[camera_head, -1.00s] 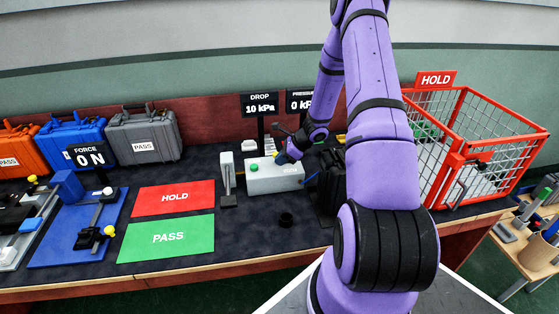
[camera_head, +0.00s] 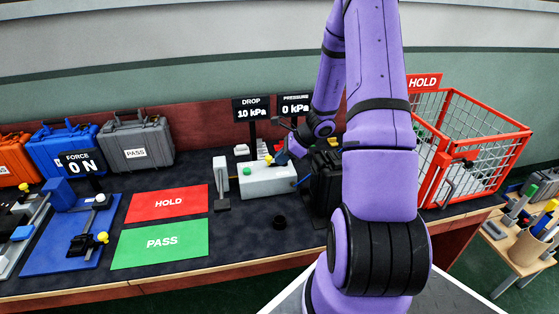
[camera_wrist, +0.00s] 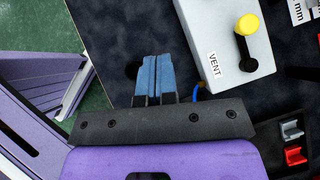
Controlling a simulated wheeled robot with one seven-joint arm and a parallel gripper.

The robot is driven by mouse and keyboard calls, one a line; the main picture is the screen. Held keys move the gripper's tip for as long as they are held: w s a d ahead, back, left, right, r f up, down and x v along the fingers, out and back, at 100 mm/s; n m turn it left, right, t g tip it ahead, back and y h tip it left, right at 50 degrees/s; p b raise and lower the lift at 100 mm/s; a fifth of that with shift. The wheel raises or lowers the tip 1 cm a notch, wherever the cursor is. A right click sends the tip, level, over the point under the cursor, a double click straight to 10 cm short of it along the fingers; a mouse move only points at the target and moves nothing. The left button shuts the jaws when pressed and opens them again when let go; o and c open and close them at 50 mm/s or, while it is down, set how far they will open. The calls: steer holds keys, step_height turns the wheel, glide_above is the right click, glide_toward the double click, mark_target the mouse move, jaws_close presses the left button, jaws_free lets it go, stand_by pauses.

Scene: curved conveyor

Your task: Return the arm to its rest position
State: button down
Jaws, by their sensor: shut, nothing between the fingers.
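My gripper (camera_wrist: 152,78) shows in the wrist view with its blue fingers closed together and nothing between them. It hangs over the dark bench mat, beside the grey box with the VENT label (camera_wrist: 214,66) and a yellow knob, and apart from it in that view. In the head view my gripper (camera_head: 294,147) is small and partly hidden by my wrist, close to the right end of the grey box (camera_head: 266,181). My purple arm reaches up and forward over the bench.
A black case (camera_head: 325,185) stands just right of the grey box. The red HOLD cage (camera_head: 470,150) is at the right. Green PASS (camera_head: 160,242) and red HOLD (camera_head: 167,203) mats lie left. DROP (camera_head: 251,108) and PRESSURE (camera_head: 295,105) displays stand behind.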

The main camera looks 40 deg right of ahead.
steer(key=shift+r, duration=0.15)
stand_by(0.5)
steer(key=s+a+r+n+g+h, duration=0.1)
steer(key=s+a+r+n, duration=0.1)
steer(key=a+r+n, duration=0.75)
steer(key=s+a+r+n+g, duration=0.1)
steer(key=s+a+r+n, duration=0.35)
steer(key=r, duration=0.75)
steer(key=s+a+r+n+h, duration=0.2)
steer(key=s+a+r+n, duration=0.2)
steer(key=s+r+n, duration=0.2)
steer(key=s+a+r+n+t+h, duration=0.1)
steer(key=s+a+r+n, duration=0.3)
steer(key=s, duration=0.7)
steer(key=shift+r+n+t+h, duration=0.3)
steer(key=shift+r+n+h, duration=0.6)
steer(key=shift+r+n, duration=0.5)
